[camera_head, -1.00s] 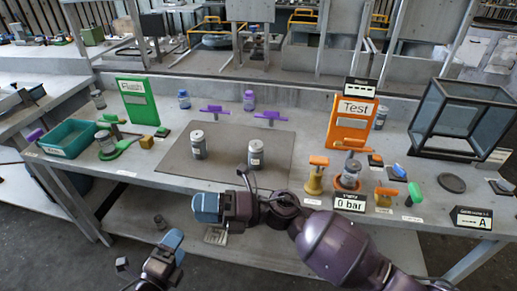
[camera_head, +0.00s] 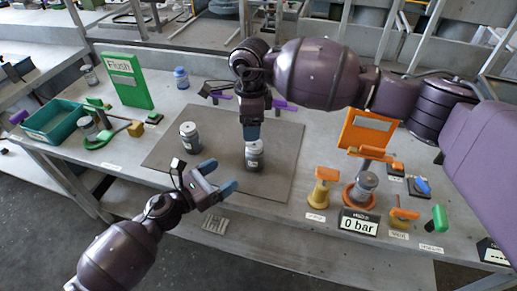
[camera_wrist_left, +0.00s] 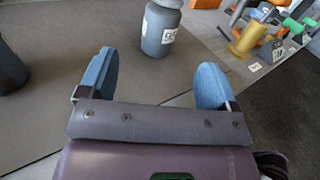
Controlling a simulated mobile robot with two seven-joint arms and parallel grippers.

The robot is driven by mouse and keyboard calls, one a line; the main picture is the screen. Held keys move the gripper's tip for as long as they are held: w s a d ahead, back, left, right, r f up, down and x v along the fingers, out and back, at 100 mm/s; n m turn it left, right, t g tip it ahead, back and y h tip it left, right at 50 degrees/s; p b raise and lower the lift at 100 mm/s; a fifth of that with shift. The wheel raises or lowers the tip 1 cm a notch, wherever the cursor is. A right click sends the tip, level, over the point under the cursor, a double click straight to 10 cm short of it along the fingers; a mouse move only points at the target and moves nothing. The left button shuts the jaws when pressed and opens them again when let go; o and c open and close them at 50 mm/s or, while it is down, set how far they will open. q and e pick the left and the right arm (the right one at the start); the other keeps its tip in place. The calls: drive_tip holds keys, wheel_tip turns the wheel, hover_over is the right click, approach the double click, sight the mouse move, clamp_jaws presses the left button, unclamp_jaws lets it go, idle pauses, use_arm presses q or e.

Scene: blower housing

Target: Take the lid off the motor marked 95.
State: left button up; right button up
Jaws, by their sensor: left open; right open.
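Two grey motors stand upright on the grey mat (camera_head: 170,155), a left one (camera_head: 188,136) and a right one (camera_head: 255,160). The right one has a white label, also in the left wrist view (camera_wrist_left: 158,30), but its number is too small to read surely.
A teal bin (camera_head: 55,122), a green Flush board (camera_head: 128,80) and a motor on a green holder (camera_head: 88,128) are at the left. An orange board (camera_head: 368,130), yellow stand (camera_head: 321,188), 0 bar display (camera_head: 359,224) and another motor (camera_head: 366,184) are at the right.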

sight(247, 159)
use_arm(q)
drive_tip(key=shift+w+d+m, duration=0.2)
drive_tip(key=shift+d+m, duration=0.1)
drive_tip(key=shift+d, duration=0.15)
use_arm(e)
drive_tip(key=shift+w+d+r, duration=0.25)
drive_tip(key=shift+w+d, duration=0.15)
drive_tip(key=shift+d, duration=0.15)
use_arm(q)
drive_tip(key=shift+w+d, duration=0.15)
drive_tip(key=shift+d, duration=0.05)
drive_tip(key=x, duration=1)
use_arm(e)
drive_tip(key=shift+a, duration=0.1)
